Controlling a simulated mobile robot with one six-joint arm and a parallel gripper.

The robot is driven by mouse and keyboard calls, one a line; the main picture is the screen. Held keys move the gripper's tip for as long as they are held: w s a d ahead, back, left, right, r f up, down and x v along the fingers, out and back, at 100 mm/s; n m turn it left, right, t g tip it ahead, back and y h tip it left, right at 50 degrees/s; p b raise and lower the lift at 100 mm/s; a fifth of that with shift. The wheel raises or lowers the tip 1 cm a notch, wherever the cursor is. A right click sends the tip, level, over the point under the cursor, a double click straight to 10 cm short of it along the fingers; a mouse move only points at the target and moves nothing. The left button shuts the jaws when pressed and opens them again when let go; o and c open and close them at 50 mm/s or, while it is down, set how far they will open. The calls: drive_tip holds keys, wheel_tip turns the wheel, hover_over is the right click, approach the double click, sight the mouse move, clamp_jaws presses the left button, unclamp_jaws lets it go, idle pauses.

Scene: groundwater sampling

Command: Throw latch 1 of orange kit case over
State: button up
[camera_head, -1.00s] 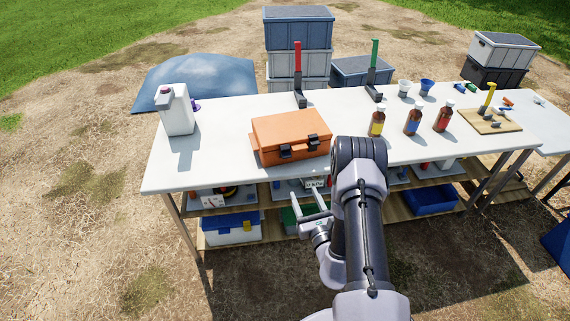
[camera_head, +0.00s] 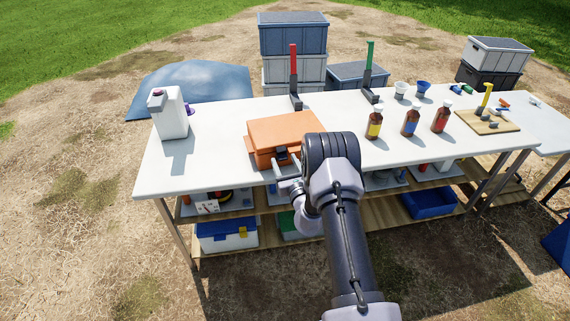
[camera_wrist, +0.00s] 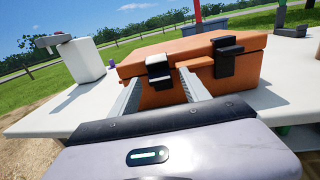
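The orange kit case (camera_head: 285,130) sits shut on the white table. In the wrist view the case (camera_wrist: 190,50) shows two black latches on its front: a left latch (camera_wrist: 158,68) and a right latch (camera_wrist: 227,58). I cannot tell from any marking which is latch 1. My gripper (camera_wrist: 160,80) is open and empty, with one finger on each side of the left latch's line. I cannot tell whether the fingers touch the case. In the head view my gripper (camera_head: 284,172) is at the table's front edge, below the left latch; my arm hides the case's right front.
A white jug (camera_head: 170,113) stands left on the table (camera_head: 215,150). Brown bottles (camera_head: 410,122) stand right of the case. Red (camera_head: 294,70) and green (camera_head: 369,65) handles rise behind it. The tabletop left of the case is clear. A shelf with bins lies below.

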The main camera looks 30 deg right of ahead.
clamp_jaws()
drive_tip(key=shift+f, duration=0.15)
drive_tip(key=shift+s+f+t+h+b, duration=0.1)
drive_tip(key=shift+f+t+h+b, duration=0.15)
drive_tip(key=shift+f+t+b, duration=1)
drive_tip(key=shift+s+f+t+h+b, duration=0.1)
drive_tip(key=shift+f+t+h+b, duration=0.4)
drive_tip(key=shift+t, duration=1.3)
drive_tip(key=shift+s+f+t+h+b, duration=0.1)
drive_tip(key=shift+f+t+b, duration=0.55)
drive_tip(key=shift+f+t, duration=0.65)
drive_tip(key=shift+w+r+t, duration=0.1)
drive_tip(key=shift+r+t, duration=0.1)
drive_tip(key=shift+t, duration=0.35)
